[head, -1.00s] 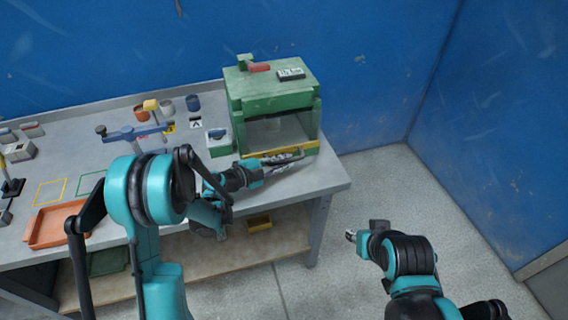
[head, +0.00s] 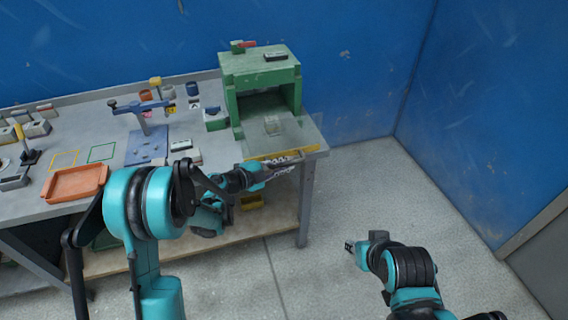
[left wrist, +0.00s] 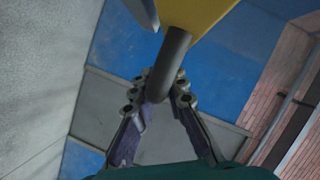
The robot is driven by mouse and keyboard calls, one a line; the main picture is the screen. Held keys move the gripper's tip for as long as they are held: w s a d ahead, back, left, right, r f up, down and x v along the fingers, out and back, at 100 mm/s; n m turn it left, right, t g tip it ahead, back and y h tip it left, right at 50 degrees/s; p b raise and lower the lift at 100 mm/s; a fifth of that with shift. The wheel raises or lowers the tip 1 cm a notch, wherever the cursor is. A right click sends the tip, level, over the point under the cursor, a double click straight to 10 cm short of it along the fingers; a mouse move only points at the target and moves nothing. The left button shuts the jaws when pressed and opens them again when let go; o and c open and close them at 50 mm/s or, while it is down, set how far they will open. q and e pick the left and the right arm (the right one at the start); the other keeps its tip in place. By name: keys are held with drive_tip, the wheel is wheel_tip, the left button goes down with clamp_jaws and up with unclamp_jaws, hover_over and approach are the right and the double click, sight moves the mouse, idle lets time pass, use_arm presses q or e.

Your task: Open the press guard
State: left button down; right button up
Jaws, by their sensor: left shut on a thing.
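The green press (head: 258,67) stands at the back right of the bench. Its clear guard (head: 290,132) is swung out in front of the opening, and its yellow edge strip (head: 268,157) lies at the front. The dark press opening shows behind it. My left gripper (head: 290,164) is at this front edge, shut on the guard's handle. In the left wrist view the grey handle bar (left wrist: 171,62) runs between the fingers, below the yellow strip (left wrist: 196,12). My right gripper (head: 350,246) hangs over the floor, well away from the bench; its jaw opening is too small to judge.
The bench (head: 215,162) carries an orange tray (head: 75,184), a blue clamp fixture (head: 147,146) and several small blocks and cups on the left. A blue wall (head: 352,70) stands behind. The floor right of the bench is free.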

use_arm(q)
drive_tip(key=shift+s+d, duration=0.15)
drive_tip(key=shift+s, duration=0.2)
drive_tip(key=c, duration=1.5)
unclamp_jaws()
drive_tip(key=shift+c, duration=0.2)
drive_tip(key=v, duration=1.2)
